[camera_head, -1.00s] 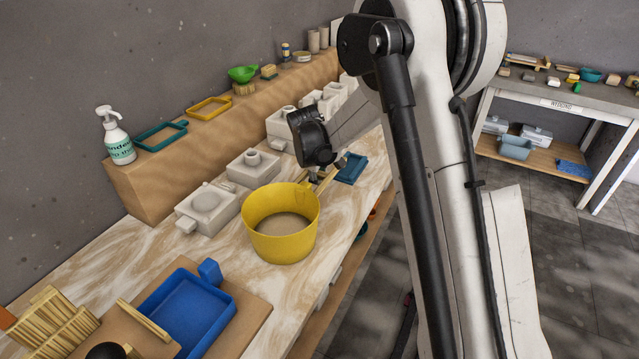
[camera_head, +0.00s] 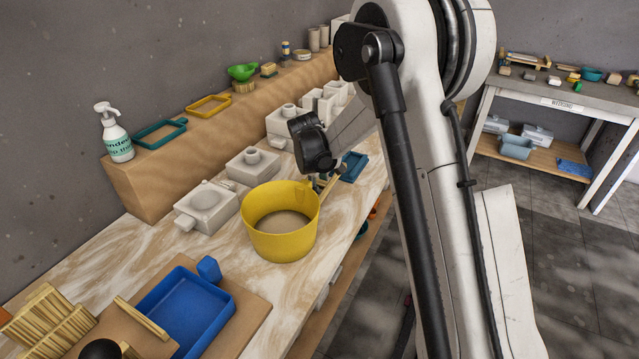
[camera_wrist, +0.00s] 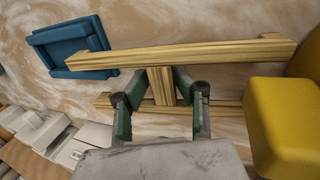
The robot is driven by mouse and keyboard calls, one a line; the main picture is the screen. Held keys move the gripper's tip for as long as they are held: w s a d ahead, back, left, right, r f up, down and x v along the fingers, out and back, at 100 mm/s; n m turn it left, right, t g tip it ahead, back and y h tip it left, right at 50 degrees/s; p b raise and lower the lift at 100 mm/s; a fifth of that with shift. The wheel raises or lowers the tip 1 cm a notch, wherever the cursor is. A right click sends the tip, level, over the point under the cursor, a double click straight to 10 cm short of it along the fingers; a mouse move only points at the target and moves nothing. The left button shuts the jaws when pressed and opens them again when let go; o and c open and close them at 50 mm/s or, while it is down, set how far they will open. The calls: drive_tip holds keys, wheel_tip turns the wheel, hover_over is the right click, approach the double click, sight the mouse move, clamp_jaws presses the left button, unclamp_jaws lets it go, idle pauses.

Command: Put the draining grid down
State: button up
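The draining grid (camera_wrist: 200,55) is a pale wooden frame, with two long bars joined by a short crosspiece. In the wrist view my gripper (camera_wrist: 162,82) has its green-sided fingers closed on both sides of that crosspiece. In the head view my black gripper (camera_head: 318,180) is low over the table, just behind the yellow tub. Only a small part of the grid (camera_head: 334,184) shows there; the tub and gripper hide the rest. The grid lies close above or on the marbled table; I cannot tell whether it touches.
The yellow tub (camera_head: 282,240) stands right beside the grid, and it also shows in the wrist view (camera_wrist: 285,125). A small blue tray (camera_head: 353,166) lies on the other side. White moulds (camera_head: 208,208) line the shelf side. Bare tabletop (camera_head: 130,250) shows front left.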

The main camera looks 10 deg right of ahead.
drive_tip(key=shift+r+p, duration=0.5)
drive_tip(key=s+a+r+m+t, duration=0.1)
drive_tip(key=s+r, duration=0.5)
drive_tip(key=r, duration=0.4)
drive_tip(key=s+r+m, duration=0.1)
drive_tip(key=s+r, duration=0.5)
drive_tip(key=r, duration=0.4)
drive_tip(key=s+r+m+t+y, duration=0.1)
drive_tip(key=s+m, duration=0.6)
drive_tip(key=s, duration=2)
drive_tip(key=shift+s+d+r+m+t+y+p, duration=0.35)
drive_tip(key=shift+t+y, duration=0.45)
drive_tip(key=shift+t, duration=0.4)
